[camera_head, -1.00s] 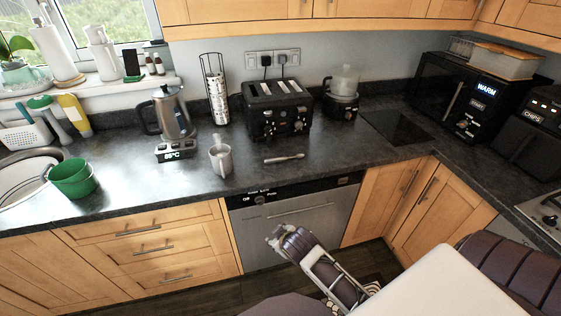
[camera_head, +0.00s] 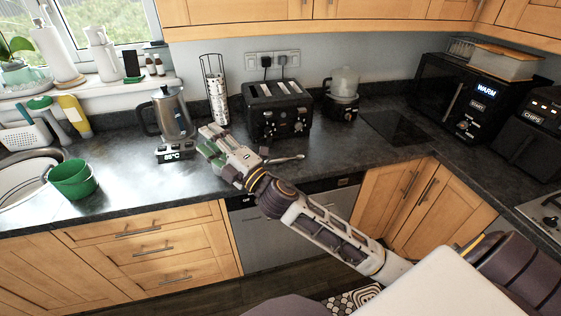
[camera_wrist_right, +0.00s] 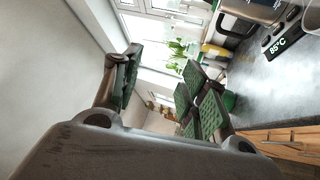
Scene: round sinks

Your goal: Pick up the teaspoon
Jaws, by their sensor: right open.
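The teaspoon (camera_head: 287,159) lies on the dark worktop in front of the toaster. My right gripper (camera_head: 211,143) is open and empty. In the head view it is above the worktop, left of the spoon and in front of the kettle, with part of my arm passing just beside the spoon. In the right wrist view its two green-padded fingers (camera_wrist_right: 165,85) stand apart with nothing between them. The spoon does not show in the right wrist view. My left gripper is not in view.
A kettle (camera_head: 173,115) on its base stands behind and left of the gripper. The toaster (camera_head: 277,112) is behind the spoon. My right gripper covers the mug's place in the head view. A green pot (camera_head: 74,180) stands left. The worktop right of the spoon is clear.

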